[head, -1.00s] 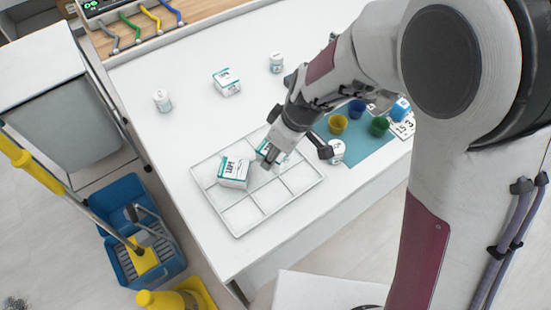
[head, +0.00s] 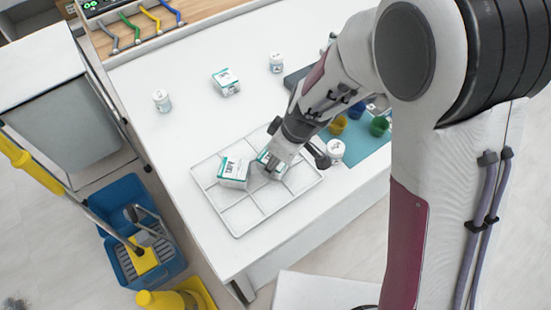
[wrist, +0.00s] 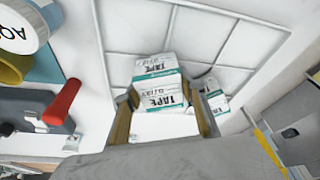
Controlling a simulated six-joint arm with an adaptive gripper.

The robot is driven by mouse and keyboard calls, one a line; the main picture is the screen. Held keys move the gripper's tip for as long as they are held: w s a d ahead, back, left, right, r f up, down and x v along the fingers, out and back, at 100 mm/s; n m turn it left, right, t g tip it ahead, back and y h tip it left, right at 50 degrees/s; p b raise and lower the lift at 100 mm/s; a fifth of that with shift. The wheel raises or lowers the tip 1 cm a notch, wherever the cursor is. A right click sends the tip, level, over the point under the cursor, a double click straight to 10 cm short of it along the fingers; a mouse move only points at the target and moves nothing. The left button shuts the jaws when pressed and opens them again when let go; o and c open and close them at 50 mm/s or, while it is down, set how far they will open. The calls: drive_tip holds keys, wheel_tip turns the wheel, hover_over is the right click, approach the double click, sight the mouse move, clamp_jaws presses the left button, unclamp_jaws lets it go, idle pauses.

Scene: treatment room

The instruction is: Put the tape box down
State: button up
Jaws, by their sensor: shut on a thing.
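My gripper (head: 272,170) is shut on a white and teal tape box (head: 263,157) over the white divided tray (head: 238,218). In the wrist view the held tape box (wrist: 157,84) sits between the two fingers, its label facing the camera. Whether its underside touches the tray floor cannot be told. A second tape box (head: 234,173) sits in the tray just left of the held one; it also shows in the wrist view, at the right behind a finger (wrist: 213,96). The gripper partly hides the held box in the head view.
A third box (head: 226,82) and two white jars (head: 162,100) (head: 276,62) stand on the table behind the tray. Another white jar (head: 335,151) stands close right of my gripper, by a teal mat (head: 365,148) with coloured cups. The tray's front compartments are empty.

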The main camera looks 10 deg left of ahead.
drive_tip(key=shift+f, duration=0.25)
drive_tip(key=o, duration=1.2)
drive_tip(key=shift+c, duration=0.2)
drive_tip(key=shift+r, duration=0.15)
drive_tip(key=shift+v, duration=0.75)
drive_tip(key=v, duration=1)
drive_tip(key=shift+r, duration=0.35)
